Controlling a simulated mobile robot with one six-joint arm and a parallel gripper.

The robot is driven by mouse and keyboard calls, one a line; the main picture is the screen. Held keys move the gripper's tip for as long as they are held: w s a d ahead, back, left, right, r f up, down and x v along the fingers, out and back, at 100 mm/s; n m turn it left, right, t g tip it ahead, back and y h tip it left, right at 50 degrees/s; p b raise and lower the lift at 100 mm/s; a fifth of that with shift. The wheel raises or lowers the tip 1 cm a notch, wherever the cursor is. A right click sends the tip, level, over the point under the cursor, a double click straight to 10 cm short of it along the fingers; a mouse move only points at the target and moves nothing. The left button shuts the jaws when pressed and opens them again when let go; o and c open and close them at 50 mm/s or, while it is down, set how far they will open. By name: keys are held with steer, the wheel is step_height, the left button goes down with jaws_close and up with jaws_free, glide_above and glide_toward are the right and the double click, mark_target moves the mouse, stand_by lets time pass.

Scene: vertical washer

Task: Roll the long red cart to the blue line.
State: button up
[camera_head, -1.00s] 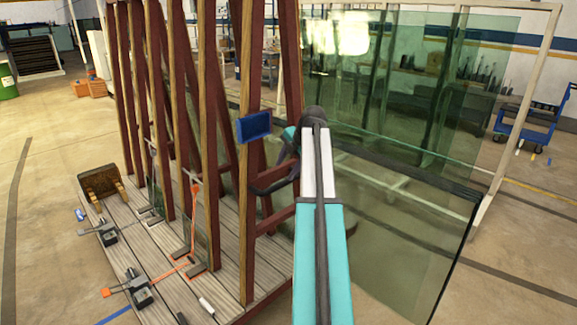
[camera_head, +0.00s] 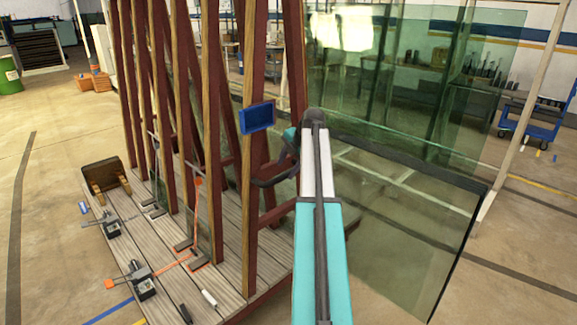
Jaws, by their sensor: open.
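The long red cart (camera_head: 231,170) fills the left and middle of the view. It has tall red and wood uprights on a grey plank deck and carries green glass sheets. A blue line (camera_head: 108,311) lies on the floor at the bottom left, near the deck's front left edge; the deck and frame edge hide how far it runs. My gripper (camera_head: 272,176) is open beside the cart's nearest end frame, below a small blue plate (camera_head: 257,118). My teal and white arm partly covers it, so I cannot tell whether it touches the frame.
A blue trolley (camera_head: 528,126) stands far right. Orange boxes (camera_head: 95,82) and a green barrel (camera_head: 10,73) are at the far left. The left floor is clear.

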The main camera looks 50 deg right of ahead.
mark_target(281, 176)
steer(key=shift+b+x, duration=1.8)
steer(key=shift+x, duration=2.25)
jaws_close()
steer(key=shift+w+r, duration=0.1)
